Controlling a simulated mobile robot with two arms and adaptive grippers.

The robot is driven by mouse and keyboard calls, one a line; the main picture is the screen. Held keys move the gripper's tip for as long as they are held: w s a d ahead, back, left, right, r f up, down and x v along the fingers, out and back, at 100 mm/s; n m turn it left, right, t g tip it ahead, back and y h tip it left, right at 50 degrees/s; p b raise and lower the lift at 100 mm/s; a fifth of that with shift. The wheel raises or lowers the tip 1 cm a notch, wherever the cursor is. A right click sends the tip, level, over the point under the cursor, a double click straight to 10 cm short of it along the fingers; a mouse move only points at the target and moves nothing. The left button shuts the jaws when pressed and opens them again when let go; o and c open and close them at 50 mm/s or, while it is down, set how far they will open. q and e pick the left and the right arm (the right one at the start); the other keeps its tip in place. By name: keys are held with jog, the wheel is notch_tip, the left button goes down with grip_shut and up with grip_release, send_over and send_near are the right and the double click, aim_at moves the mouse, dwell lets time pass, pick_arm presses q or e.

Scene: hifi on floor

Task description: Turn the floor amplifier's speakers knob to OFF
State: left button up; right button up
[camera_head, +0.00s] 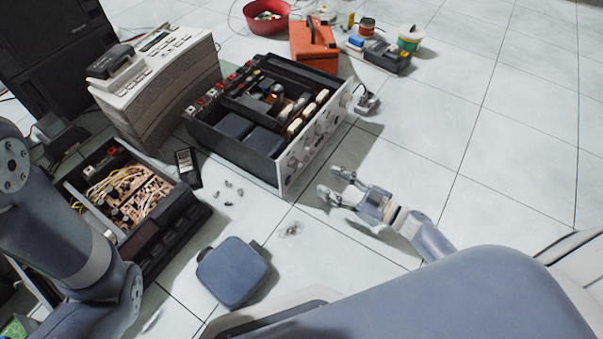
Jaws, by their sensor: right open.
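The amplifier (268,115) sits on the tiled floor with its top open and its inner parts showing. Its silver front panel (314,140) faces right and carries several knobs; which one is the speakers knob, and where it points, is too small to tell. My right gripper (332,186) is open and empty, in front of the panel near its lower end, apart from it. My left arm comes in at the left edge, and its gripper is not in view.
An opened black unit (130,208) with wiring lies at the left, below a light-coloured device (158,80). A blue-grey pouch (233,272), small loose parts and a handheld meter (188,168) lie on the floor. An orange toolbox (314,47) and red bowl (266,17) are behind.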

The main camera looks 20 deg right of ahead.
aim_at(295, 164)
jog(key=b+x, duration=0.4)
jog(key=x, duration=0.6)
jog(key=shift+b, duration=0.4)
jog(key=shift+w+a, duration=0.1)
jog(key=shift+a, duration=0.05)
jog(key=shift+c, duration=0.5)
jog(key=c, duration=1)
